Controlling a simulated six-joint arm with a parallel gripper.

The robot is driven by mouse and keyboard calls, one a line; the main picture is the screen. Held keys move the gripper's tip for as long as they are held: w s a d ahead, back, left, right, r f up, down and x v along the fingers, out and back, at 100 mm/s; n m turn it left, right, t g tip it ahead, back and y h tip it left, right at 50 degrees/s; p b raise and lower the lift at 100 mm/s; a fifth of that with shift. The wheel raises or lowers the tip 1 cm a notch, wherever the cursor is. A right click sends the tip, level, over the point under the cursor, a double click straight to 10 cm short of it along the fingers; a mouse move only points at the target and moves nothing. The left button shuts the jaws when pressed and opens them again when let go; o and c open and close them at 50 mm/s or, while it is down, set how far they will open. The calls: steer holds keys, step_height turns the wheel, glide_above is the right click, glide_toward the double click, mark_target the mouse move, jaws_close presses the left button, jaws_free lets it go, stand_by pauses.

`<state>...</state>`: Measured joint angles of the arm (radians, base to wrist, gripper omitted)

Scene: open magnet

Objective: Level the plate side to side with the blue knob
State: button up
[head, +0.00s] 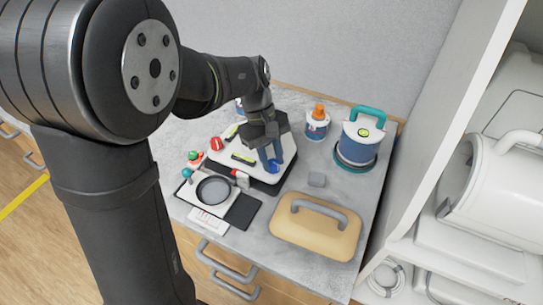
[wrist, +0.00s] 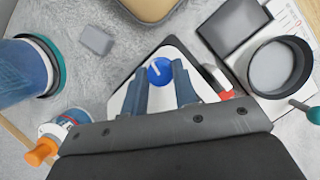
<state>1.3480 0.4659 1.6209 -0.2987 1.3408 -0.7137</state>
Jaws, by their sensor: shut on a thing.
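The blue knob (head: 273,167) sits at the front right of a white plate (head: 222,161) on a dark base. In the wrist view the blue knob (wrist: 159,71), with a pale line on its top, lies between my fingertips. My gripper (head: 270,160) points down at the knob and is shut on it; it also shows in the wrist view (wrist: 161,76). A yellow-green vial (head: 243,159) lies across the plate near its middle, and another (head: 232,131) lies farther back. Their bubbles are too small to read. A red knob (head: 216,143) is at the plate's left.
A dark round dish (head: 213,190) stands on a panel in front of the plate. A grey block (head: 317,180) and a tan handled lid (head: 315,228) lie to the right. A blue handled canister (head: 361,140) and an orange-capped bottle (head: 317,124) stand behind right.

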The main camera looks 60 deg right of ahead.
steer(key=shift+d+m+t+y, duration=0.1)
steer(key=shift+m+t+y, duration=0.25)
steer(key=shift+m, duration=0.8)
steer(key=shift+d+m+t+y, duration=0.1)
steer(key=shift+m+t+y, duration=0.2)
steer(key=shift+m, duration=0.85)
steer(key=o, duration=1)
steer(key=shift+a, duration=0.1)
steer(key=shift+r, duration=0.1)
steer(key=v, duration=1.7)
steer(key=shift+d, duration=0.25)
steer(key=x, duration=1.7)
steer(key=shift+a, duration=0.25)
